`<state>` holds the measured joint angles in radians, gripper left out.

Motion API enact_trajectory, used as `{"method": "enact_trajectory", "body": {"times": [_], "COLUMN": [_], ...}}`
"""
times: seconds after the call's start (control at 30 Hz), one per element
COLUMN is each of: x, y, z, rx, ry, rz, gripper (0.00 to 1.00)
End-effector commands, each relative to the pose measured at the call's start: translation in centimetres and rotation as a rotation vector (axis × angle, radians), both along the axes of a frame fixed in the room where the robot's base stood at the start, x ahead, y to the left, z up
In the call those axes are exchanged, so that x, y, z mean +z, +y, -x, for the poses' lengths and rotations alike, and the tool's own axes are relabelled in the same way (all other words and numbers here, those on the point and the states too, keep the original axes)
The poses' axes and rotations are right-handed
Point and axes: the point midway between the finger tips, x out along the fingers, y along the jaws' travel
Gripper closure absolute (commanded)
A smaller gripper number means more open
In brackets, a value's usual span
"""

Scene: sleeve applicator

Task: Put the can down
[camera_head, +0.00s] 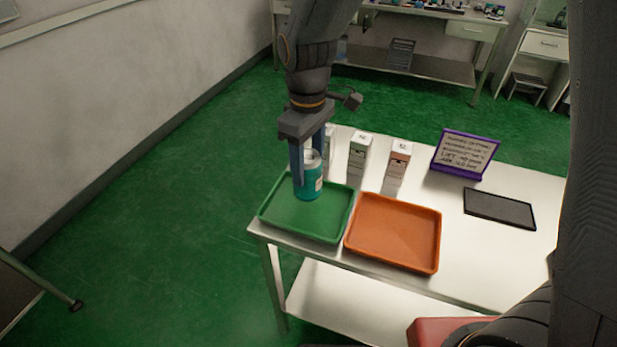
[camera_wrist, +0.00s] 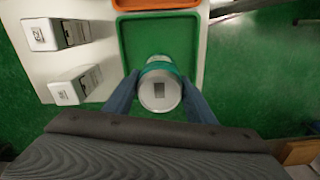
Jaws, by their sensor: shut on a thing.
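A teal can with a silver top (camera_head: 309,184) is upright between the fingers of my gripper (camera_head: 308,170). My gripper points down and is shut on the can. The can is over the green tray (camera_head: 330,228), toward its back edge; I cannot tell whether its base touches the tray floor. The tray holds nothing else that I can see.
An orange tray (camera_head: 395,232) sits right of the green one. White boxes (camera_head: 360,155) and (camera_head: 398,163) stand behind the trays, with another partly hidden by my gripper. A purple-framed sign (camera_head: 465,153) and a dark flat tablet (camera_head: 499,208) are on the white table's right.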

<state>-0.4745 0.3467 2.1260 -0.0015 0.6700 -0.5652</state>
Motion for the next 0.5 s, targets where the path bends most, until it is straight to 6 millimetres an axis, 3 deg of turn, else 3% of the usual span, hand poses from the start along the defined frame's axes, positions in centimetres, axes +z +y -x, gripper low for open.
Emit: {"method": "enact_trajectory", "body": {"times": [0.33, 0.5], "x": [-3.8, -4.5], "y": [-0.1, -0.1], "z": [0.0, -0.1], "rx": [-0.003, -0.003], "ry": [0.001, -0.002], "rz": [0.000, -0.001], "gripper": [0.83, 0.83]}}
